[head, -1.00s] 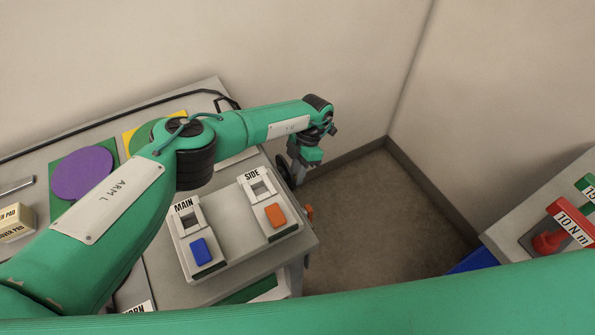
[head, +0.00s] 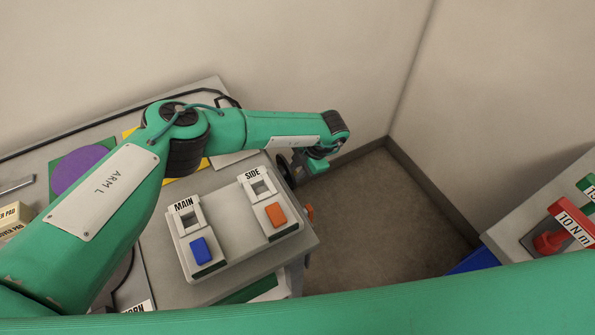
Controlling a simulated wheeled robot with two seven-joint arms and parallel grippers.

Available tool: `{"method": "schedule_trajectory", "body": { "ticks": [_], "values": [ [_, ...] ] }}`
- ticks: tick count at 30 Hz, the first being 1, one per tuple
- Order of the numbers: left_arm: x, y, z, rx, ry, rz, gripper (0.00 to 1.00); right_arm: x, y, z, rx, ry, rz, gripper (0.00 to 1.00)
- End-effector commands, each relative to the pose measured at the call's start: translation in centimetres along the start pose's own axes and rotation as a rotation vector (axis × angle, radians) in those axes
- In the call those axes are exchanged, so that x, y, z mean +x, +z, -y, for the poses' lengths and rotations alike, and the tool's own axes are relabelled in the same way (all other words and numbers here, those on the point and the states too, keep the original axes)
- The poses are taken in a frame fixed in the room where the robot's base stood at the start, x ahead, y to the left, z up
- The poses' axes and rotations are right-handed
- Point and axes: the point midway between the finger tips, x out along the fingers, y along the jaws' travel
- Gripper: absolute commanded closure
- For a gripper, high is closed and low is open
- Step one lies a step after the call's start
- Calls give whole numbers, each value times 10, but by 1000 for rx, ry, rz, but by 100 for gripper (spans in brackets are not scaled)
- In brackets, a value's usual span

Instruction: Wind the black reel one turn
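The black reel (head: 287,172) is a dark disc on the cart's right side, seen nearly edge-on and partly hidden behind the cart top and my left arm. My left gripper (head: 299,168) is at the reel, at the end of the arm that reaches across the cart. Its fingers are small and partly covered by the wrist, so I cannot tell whether they are open, shut or touching the reel. My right gripper is out of view; a green link of mine crosses the bottom of the picture.
A purple disc (head: 78,170) lies at left. Open floor (head: 385,205) lies right of the cart. A bench with a red "10 N m" tool (head: 570,226) stands at right.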

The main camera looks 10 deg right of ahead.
Motion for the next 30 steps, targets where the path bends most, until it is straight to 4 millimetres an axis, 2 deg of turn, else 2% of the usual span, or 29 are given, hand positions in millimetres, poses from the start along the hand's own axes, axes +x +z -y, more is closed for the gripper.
{"method": "schedule_trajectory", "body": {
  "ticks": [3, 12, 26, 27, 30],
  "values": [
    [2, 1, 0, -24, 66, 1, 100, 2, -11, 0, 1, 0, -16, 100],
    [1, 0, -3, -67, 162, 0, 100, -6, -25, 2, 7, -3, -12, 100],
    [1, 0, -3, -74, 177, -1, 100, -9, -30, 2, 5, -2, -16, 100],
    [1, 0, -3, -74, 177, -1, 78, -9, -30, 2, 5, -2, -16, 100],
    [1, 0, -3, -73, 176, -1, 59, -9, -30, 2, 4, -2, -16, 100]
  ]
}}
